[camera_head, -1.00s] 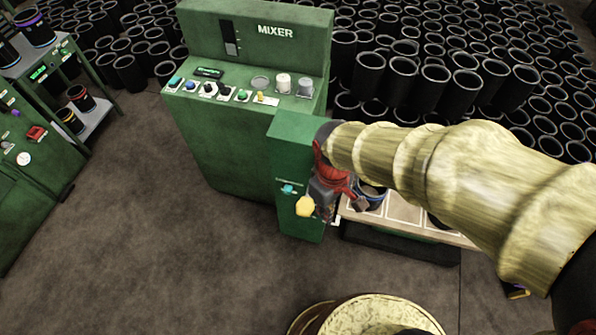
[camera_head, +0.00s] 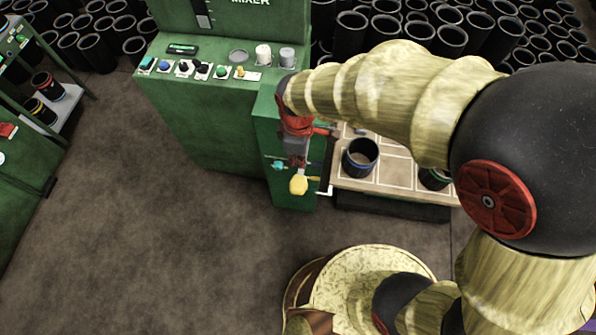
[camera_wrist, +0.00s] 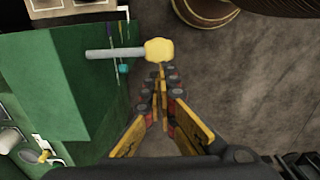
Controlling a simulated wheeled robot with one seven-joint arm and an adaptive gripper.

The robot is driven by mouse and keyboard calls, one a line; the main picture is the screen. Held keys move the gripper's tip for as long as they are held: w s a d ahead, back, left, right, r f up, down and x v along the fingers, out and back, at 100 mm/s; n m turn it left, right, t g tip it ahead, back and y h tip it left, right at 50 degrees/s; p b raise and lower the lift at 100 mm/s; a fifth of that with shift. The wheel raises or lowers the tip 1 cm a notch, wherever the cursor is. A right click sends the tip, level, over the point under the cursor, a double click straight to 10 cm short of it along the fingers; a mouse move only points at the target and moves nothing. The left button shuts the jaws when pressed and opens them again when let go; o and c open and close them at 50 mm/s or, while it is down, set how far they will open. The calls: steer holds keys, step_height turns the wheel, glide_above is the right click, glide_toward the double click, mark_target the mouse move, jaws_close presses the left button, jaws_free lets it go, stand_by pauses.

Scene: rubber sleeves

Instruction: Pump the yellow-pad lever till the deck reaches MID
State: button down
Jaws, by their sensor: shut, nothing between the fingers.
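The yellow pad (camera_head: 299,185) is at the end of a lever on the front of the green post (camera_head: 262,130). In the wrist view the yellow pad (camera_wrist: 159,51) sits on a grey rod (camera_wrist: 112,54) reaching out from the green housing. My gripper (camera_head: 297,163) is just above the pad in the head view. In the wrist view my gripper (camera_wrist: 162,72) has its fingers closed together, empty, with tips close to the pad; contact cannot be told. A teal piece (camera_head: 278,166) sits on the post left of the lever. No MID marking is readable.
A tan gridded platform (camera_head: 390,190) with black sleeves (camera_head: 360,158) stands right of the post. The green mixer cabinet (camera_head: 205,120) with buttons is behind left. Black sleeves crowd the back. A green rack (camera_head: 30,190) stands far left. The floor (camera_head: 150,260) in front is clear.

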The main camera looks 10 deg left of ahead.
mark_target(298, 185)
step_height(298, 185, down, 14)
steer(key=shift+r+b, duration=0.2)
steer(key=shift+b, duration=0.75)
steer(key=shift+s+f+b, duration=0.25)
steer(key=shift+f+b, duration=0.2)
steer(key=shift+f, duration=0.45)
step_height(298, 185, down, 9)
steer(key=b, duration=0.4)
steer(key=shift+w, duration=0.3)
steer(key=shift+d+f, duration=0.15)
